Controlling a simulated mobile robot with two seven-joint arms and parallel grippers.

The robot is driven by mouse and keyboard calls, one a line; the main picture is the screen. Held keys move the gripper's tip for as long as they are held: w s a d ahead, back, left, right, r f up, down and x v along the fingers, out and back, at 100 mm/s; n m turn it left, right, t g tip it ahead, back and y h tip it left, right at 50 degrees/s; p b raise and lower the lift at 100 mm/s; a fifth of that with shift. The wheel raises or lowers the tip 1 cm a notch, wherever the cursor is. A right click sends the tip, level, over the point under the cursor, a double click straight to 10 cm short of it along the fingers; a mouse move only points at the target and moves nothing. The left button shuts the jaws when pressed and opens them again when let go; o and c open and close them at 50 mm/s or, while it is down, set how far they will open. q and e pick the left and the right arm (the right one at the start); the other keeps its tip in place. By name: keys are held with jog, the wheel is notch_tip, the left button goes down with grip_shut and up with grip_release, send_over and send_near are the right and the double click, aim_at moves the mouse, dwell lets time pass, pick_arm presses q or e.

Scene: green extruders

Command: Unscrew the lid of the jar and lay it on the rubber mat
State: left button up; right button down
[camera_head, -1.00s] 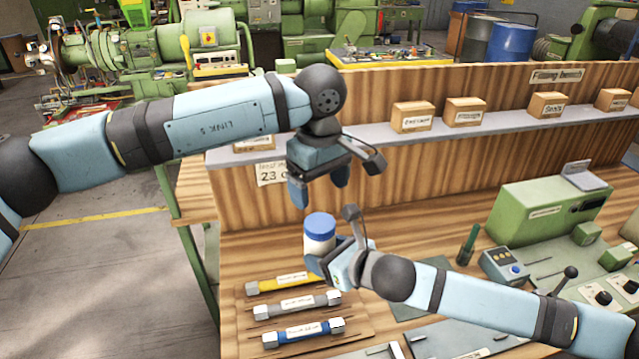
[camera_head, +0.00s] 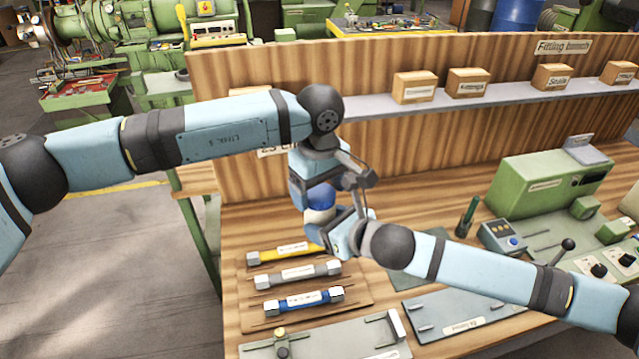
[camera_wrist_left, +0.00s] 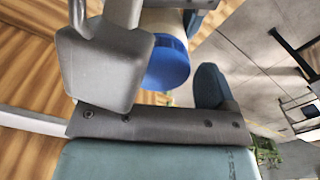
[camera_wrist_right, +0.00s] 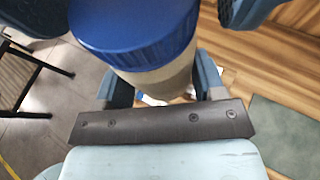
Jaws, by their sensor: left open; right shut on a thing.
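The jar (camera_head: 318,216) is cream-coloured, roughly upright and held above the bench, with a ribbed blue lid (camera_head: 321,197) on it. My right gripper (camera_head: 325,232) is shut on the jar body, below the lid. My left gripper (camera_head: 319,190) is open and points down over the lid. In the right wrist view its dark fingers stand on either side of the lid (camera_wrist_right: 135,30), with gaps. The left wrist view also shows the lid (camera_wrist_left: 166,62) beside one finger (camera_wrist_left: 210,86). A dark green mat (camera_head: 402,277), apparently the rubber mat, lies partly hidden behind my right arm.
A wooden rack (camera_head: 362,318) with yellow, grey and blue labelled tools lies below the jar. A green machine (camera_head: 545,200) and a control box (camera_head: 500,238) stand at the right. A shelf (camera_head: 520,97) with several small boxes runs along the back panel.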

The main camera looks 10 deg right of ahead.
pick_arm(q)
jog(key=c, duration=0.9)
jog(key=n, duration=0.6)
jog(key=shift+c, duration=0.2)
jog(key=n, duration=0.7)
jog(key=shift+n, duration=0.3)
jog(key=o, duration=1)
jog(key=shift+r, duration=0.2)
